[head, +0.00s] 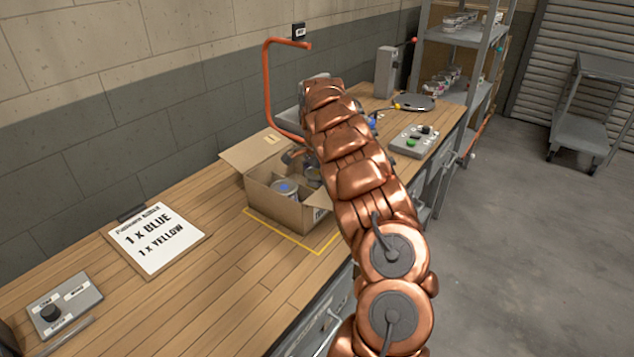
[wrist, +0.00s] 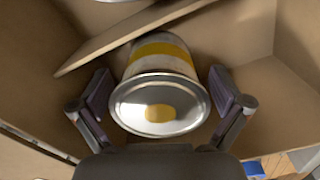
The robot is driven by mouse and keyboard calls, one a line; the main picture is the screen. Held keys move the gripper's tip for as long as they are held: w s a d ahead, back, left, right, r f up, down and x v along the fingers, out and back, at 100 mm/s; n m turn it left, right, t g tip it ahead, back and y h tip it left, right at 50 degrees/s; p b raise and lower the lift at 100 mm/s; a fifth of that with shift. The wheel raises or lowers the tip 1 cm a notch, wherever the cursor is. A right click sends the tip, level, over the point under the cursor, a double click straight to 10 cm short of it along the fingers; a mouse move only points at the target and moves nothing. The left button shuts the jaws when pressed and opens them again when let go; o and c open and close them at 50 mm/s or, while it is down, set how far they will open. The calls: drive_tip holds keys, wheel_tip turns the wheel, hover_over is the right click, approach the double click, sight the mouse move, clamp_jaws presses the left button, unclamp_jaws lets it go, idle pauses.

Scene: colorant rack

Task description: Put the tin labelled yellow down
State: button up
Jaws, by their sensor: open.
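The yellow tin (wrist: 158,104) has a silver lid with a yellow dot and a yellow band on its side. It stands inside the cardboard box (head: 300,214), near the cardboard walls. My gripper (wrist: 160,82) is open, with one finger on each side of the tin and a gap showing at the lid. In the head view my arm hides most of the gripper and part of the box. A tin with a blue dot (head: 285,188) stands in the near-left part of the box.
A cardboard divider (wrist: 125,40) lies close beside the yellow tin. An order sign (head: 157,240) reading 1 x blue, 1 x yellow lies left of the box. An orange bent pipe (head: 267,90) rises behind it. A button panel (head: 412,141) sits to the right.

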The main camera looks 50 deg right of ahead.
drive_tip(key=shift+r, duration=0.5)
wheel_tip(320, 180, up, 11)
drive_tip(key=shift+r+b, duration=0.1)
drive_tip(key=shift+b, duration=0.8)
drive_tip(key=shift+w+a+r, duration=0.1)
drive_tip(key=shift+a, duration=0.2)
drive_tip(key=s+a+r+n, duration=0.1)
drive_tip(key=s+a+n, duration=0.2)
drive_tip(key=a, duration=0.6)
drive_tip(key=s+a+r+n+g, duration=0.1)
drive_tip(key=s+a+r+n, duration=0.15)
drive_tip(key=a, duration=0.65)
drive_tip(key=s+a+r+n, duration=0.15)
drive_tip(key=a+n, duration=0.25)
drive_tip(key=a, duration=0.5)
drive_tip(key=s+a+f+n, duration=0.3)
drive_tip(key=s+a+n, duration=0.1)
drive_tip(key=s, duration=0.4)
drive_tip(key=s+a+f+n, duration=0.3)
drive_tip(key=s+a+n, duration=0.1)
drive_tip(key=s+a, duration=0.3)
drive_tip(key=s+a+f+n, duration=0.4)
drive_tip(key=s+a, duration=0.2)
drive_tip(key=s, duration=0.3)
drive_tip(key=shift+s+a+g, duration=0.2)
drive_tip(key=shift+s+g, duration=0.2)
